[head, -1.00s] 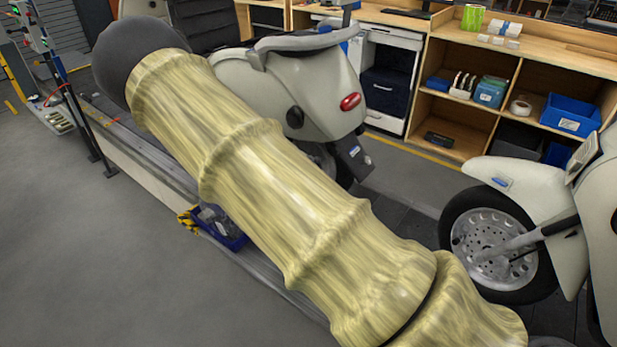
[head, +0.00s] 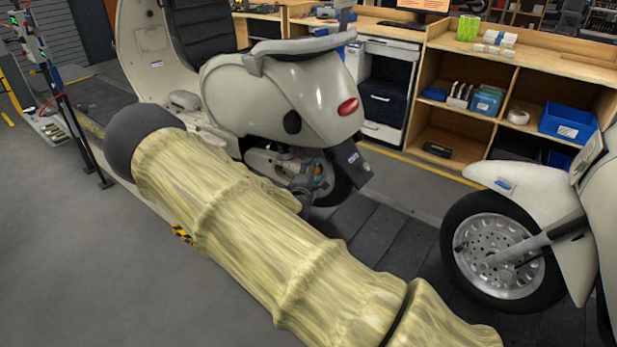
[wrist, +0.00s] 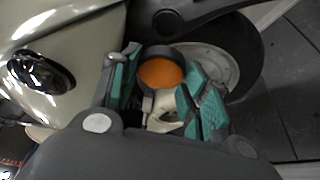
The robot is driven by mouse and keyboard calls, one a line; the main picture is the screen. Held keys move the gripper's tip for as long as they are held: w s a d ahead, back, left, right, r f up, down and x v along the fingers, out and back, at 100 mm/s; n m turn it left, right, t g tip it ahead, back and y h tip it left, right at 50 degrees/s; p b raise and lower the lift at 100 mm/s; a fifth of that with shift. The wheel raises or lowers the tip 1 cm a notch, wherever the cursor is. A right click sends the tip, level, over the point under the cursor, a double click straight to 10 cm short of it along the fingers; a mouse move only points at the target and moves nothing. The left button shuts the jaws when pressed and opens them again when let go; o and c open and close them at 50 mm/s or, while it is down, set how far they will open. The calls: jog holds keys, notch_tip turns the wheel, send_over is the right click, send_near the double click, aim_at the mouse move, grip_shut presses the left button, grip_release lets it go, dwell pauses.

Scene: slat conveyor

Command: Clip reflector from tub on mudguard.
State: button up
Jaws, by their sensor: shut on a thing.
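The reflector (wrist: 160,74) is a round orange disc in a dark rim, held between the teal finger pads of my gripper (wrist: 164,62). In the head view my gripper (head: 312,180) is beside the rear wheel of the cream scooter, with a speck of orange at its tips. The dark mudguard (head: 347,160) hangs at the scooter's tail; in the wrist view a dark curved part (wrist: 195,18), apparently the mudguard, lies just beyond the reflector. I cannot tell whether they touch. The tub is hidden behind my arm.
The cream scooter (head: 290,95) stands on the slat conveyor (head: 385,235). Another scooter's front wheel (head: 497,245) is at the right. Wooden shelves (head: 510,95) with blue bins line the back.

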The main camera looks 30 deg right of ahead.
jog(key=shift+w+d, duration=0.4)
jog(key=shift+d, duration=0.5)
jog(key=shift+w+d, duration=0.35)
jog(key=shift+d, duration=0.5)
jog(key=shift+s+r, duration=0.1)
jog(key=shift+s, duration=0.05)
jog(key=shift+w+d+b, duration=0.35)
jog(key=shift+d+b, duration=0.2)
jog(key=shift+d, duration=0.25)
jog(key=shift+w+d+b, duration=0.3)
jog(key=shift+d+b, duration=0.2)
jog(key=shift+d, duration=0.3)
dwell(0.9)
jog(key=o, duration=1)
jog(key=shift+c, duration=0.2)
